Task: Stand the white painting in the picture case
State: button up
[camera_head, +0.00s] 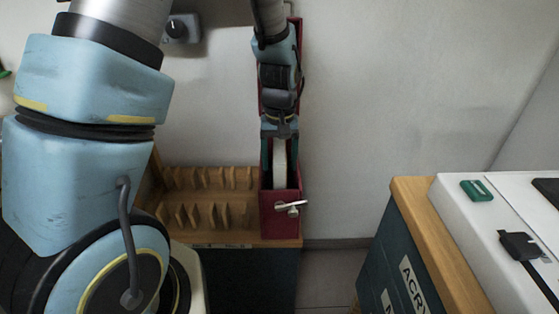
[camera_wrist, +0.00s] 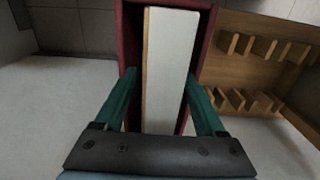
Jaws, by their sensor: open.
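The white painting (camera_head: 280,172) stands upright on edge inside the narrow dark red picture case (camera_head: 272,222). In the wrist view the white painting (camera_wrist: 172,60) shows as a pale slab with a light wooden edge along its left side, between the red walls of the case (camera_wrist: 131,35). My gripper (camera_head: 281,160) is above the case and points down into it. The painting's lower edge is hidden inside the case.
A wooden rack with several pegs (camera_head: 208,200) stands directly left of the case on the same cabinet. A silver wing-shaped fitting (camera_head: 291,208) sits on the case's front. A second cabinet with a white top (camera_head: 500,205) stands at right, across a floor gap.

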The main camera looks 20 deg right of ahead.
notch_tip(320, 180, up, 11)
jog(key=shift+f, duration=0.1)
jog(key=shift+w+a, duration=0.15)
jog(key=shift+a, duration=0.2)
jog(key=s+a+r+n+p, duration=0.1)
jog(key=a+r+p, duration=0.1)
jog(key=a, duration=1)
jog(key=s+a+r+n+t+p, duration=0.1)
jog(key=a+r+p, duration=0.2)
jog(key=a, duration=0.9)
jog(key=shift+a+r+t+p, duration=0.3)
jog(key=shift+r+p, duration=0.05)
jog(key=shift+p, duration=0.6)
jog(key=shift+c, duration=0.4)
